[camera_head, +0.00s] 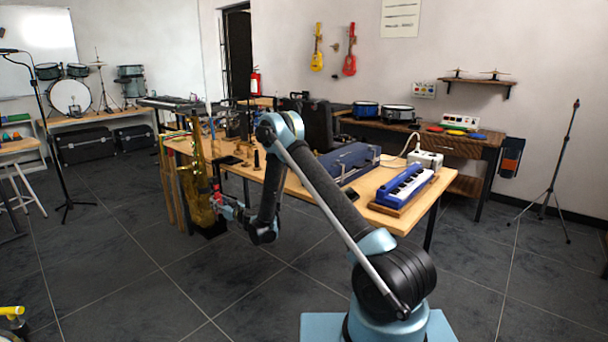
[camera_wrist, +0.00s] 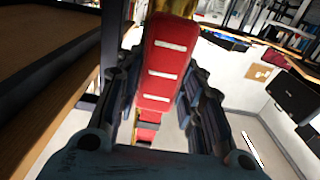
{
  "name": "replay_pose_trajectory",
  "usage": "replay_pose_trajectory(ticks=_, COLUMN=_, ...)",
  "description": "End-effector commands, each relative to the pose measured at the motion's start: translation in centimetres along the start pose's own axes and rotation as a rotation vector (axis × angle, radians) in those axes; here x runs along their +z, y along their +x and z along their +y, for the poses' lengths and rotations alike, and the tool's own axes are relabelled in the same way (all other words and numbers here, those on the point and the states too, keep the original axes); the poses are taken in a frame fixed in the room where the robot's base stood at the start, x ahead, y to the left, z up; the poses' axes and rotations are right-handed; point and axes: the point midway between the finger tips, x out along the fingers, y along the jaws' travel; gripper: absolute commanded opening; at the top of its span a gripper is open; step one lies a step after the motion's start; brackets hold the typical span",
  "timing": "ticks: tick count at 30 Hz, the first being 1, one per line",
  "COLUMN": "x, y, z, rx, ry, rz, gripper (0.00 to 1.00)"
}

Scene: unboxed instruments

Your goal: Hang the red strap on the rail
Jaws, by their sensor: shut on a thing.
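The red strap (camera_wrist: 165,62) fills the middle of the wrist view, bright red with white bars. My gripper (camera_wrist: 155,100) is shut on it, with dark fingers on either side. A gold part shows at the strap's top, and more red hangs below. In the head view, my gripper (camera_head: 230,209) is low beside the table's left end, with red showing at it, just right of a gold saxophone (camera_head: 197,195). Long tan and brown straps (camera_head: 167,185) hang left of the saxophone. The rail itself is too small to make out clearly.

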Motion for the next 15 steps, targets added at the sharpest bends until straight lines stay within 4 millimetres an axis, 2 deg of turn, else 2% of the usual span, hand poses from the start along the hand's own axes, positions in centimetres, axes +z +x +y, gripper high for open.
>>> replay_pose_trajectory(ticks=15, x=0.1, y=7.2, z=0.0, rx=0.000, ry=-0.001, rz=0.000, gripper=0.14)
